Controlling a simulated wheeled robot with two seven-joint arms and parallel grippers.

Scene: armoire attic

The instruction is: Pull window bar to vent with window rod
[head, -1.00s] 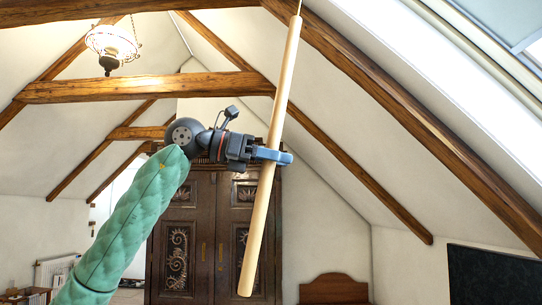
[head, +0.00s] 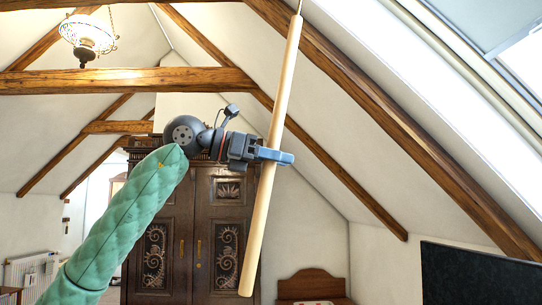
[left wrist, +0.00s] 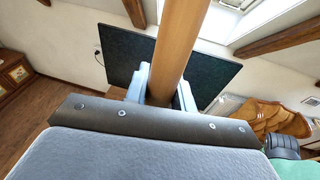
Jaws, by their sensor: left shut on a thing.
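The window rod (head: 260,220) is a long pale wooden pole with a thin metal tip at the top edge of the head view. It stands nearly upright, leaning a little to the right at its top. My left gripper (head: 276,156) is shut around it near its middle. In the left wrist view the rod (left wrist: 181,40) runs up between the blue fingers (left wrist: 160,88). The skylight window (head: 500,40) is at the upper right of the head view, apart from the rod. I cannot make out its bar; the rod's tip end is near the top frame edge. My right gripper is out of view.
A carved dark wardrobe (head: 210,215) stands behind the rod. Wooden beams (head: 130,80) cross overhead and a hanging lamp (head: 88,35) is at the upper left. A dark panel (head: 480,275) is at the lower right, and a wooden headboard (head: 311,284) at the bottom.

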